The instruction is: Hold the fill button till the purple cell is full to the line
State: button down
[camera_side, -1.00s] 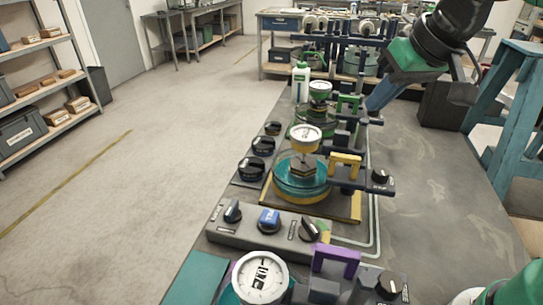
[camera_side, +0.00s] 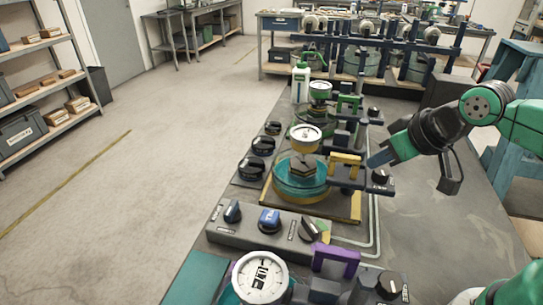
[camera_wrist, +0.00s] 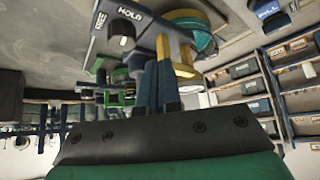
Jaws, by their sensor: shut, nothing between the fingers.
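The purple cell shows at the bottom of the side view, with a purple bracket (camera_side: 336,260), a round white gauge (camera_side: 260,278) and a black knob (camera_side: 390,286). Its vessel is mostly cut off or hidden, so its level and line cannot be seen. A blue button-like control (camera_side: 269,220) sits on the grey control panel (camera_side: 232,238) behind it; its lettering is too small to read. My gripper (camera_side: 374,160) is shut and empty, just right of the yellow cell's bracket and above its black knob (camera_side: 380,176). Its blue fingers (camera_wrist: 155,85) are close together in the wrist view.
The yellow cell (camera_side: 300,182) with a teal vessel stands behind the panel, a green cell (camera_side: 320,92) further back. Black dials (camera_side: 257,146) line the bench's left edge. The wrist view shows a plate marked HOLD (camera_wrist: 120,30). The bench top right of the cells (camera_side: 430,225) is clear.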

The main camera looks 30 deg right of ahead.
notch_tip(320, 180, up, 12)
jog(key=m+g, duration=0.7)
jog(key=m, duration=0.2)
send_over(270, 215)
notch_tip(270, 215, down, 5)
jog(key=shift+f, duration=0.35)
notch_tip(270, 215, down, 14)
dwell(0.4)
